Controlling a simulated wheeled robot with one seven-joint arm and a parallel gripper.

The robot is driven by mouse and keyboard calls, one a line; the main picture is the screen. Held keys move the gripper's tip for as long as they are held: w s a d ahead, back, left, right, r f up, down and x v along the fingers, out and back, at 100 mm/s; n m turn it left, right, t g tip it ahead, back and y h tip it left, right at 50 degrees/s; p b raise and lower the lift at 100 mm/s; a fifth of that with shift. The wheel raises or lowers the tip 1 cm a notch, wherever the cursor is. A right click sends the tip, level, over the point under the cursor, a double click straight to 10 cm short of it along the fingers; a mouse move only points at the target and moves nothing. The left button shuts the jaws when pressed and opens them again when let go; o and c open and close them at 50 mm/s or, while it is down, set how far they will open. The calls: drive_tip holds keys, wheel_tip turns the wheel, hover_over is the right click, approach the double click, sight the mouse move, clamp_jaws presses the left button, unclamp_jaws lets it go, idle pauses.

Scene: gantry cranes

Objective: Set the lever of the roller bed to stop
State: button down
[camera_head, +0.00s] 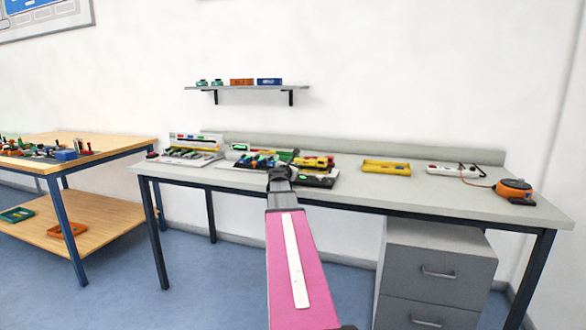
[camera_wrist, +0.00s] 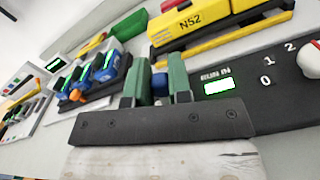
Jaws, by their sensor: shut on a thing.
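My gripper (camera_wrist: 160,85) has its two green fingers on either side of a small blue knob (camera_wrist: 160,86), shut on it. The knob stands at a dark panel (camera_wrist: 240,112) with a lit green display (camera_wrist: 219,87). The small lettering above the display is too blurred to read surely. The knob's lower part is hidden behind my gripper, so its setting cannot be told. In the head view my gripper (camera_head: 281,172) reaches the devices at the middle of the grey bench (camera_head: 440,190); its fingers are too small to make out there.
A yellow unit marked N52 (camera_wrist: 205,25) stands behind the panel. A white and red knob (camera_wrist: 309,62) with marks 0, 1, 2 is at the right. Blue-topped devices (camera_wrist: 103,66) sit at the left. A yellow tray (camera_head: 386,167) and orange reel (camera_head: 514,190) lie farther right on the bench.

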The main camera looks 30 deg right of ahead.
drive_tip(key=n, duration=0.2)
drive_tip(key=w+a+n, duration=0.1)
drive_tip(key=shift+w+r+n, duration=0.1)
drive_tip(key=shift+w+n, duration=0.05)
drive_tip(key=shift+n, duration=0.25)
drive_tip(key=c, duration=1)
unclamp_jaws()
drive_tip(key=shift+c, duration=0.2)
drive_tip(key=shift+a, duration=0.1)
drive_tip(key=v, duration=1)
drive_tip(key=shift+s+a, duration=0.25)
drive_tip(key=shift+s, duration=0.1)
